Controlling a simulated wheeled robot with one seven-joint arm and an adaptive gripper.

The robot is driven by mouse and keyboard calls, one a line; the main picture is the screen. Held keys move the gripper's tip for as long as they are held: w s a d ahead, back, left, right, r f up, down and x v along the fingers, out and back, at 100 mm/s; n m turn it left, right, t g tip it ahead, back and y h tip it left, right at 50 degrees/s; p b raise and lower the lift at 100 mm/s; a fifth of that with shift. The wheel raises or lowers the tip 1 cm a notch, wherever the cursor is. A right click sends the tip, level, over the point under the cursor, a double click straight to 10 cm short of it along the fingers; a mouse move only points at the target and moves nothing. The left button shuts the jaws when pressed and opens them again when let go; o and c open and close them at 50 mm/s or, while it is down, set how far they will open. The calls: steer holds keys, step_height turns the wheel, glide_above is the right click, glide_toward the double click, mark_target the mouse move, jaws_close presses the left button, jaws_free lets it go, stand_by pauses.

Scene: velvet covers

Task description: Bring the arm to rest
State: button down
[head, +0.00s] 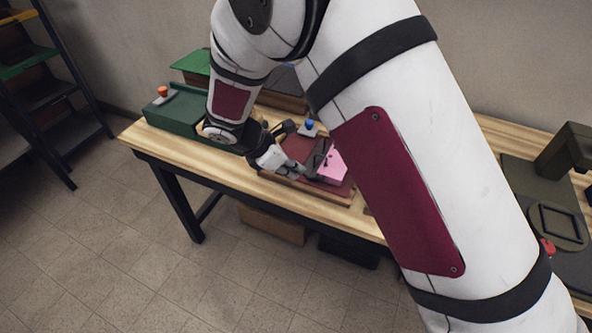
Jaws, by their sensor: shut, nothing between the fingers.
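My arm reaches from the lower right over the table, and its large white links cover much of the head view. My gripper (308,172) is at the end of the arm, low over a wooden-edged tray with a dark red lining (289,148). It is shut and holds nothing. A pink piece (334,164) lies on the red lining just to the right of the fingertips. I cannot tell whether the fingers touch it.
The wooden table (160,144) carries a green box (180,122) with an orange knob (163,90). A blue knob (309,125) stands behind the tray. Dark equipment (567,155) stands at the right. A shelf (45,90) is at the left. Open floor lies in front.

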steer(key=d+v, duration=0.1)
steer(key=v, duration=0.8)
steer(key=s+d+r+m+g+y, duration=0.1)
steer(key=s+d+r+m, duration=0.3)
steer(key=d+r+m, duration=0.35)
steer(key=s+d+r+m+g+y, duration=0.15)
steer(key=s+d+r+m, duration=0.25)
steer(key=d+r, duration=0.55)
steer(key=s+d+m+t+y, duration=0.3)
steer(key=s+d+m, duration=0.7)
steer(key=s, duration=0.5)
steer(key=shift+s+d+r+m, duration=0.2)
steer(key=shift+s+r+m, duration=0.15)
steer(key=shift+m, duration=0.9)
steer(key=shift+y, duration=0.25)
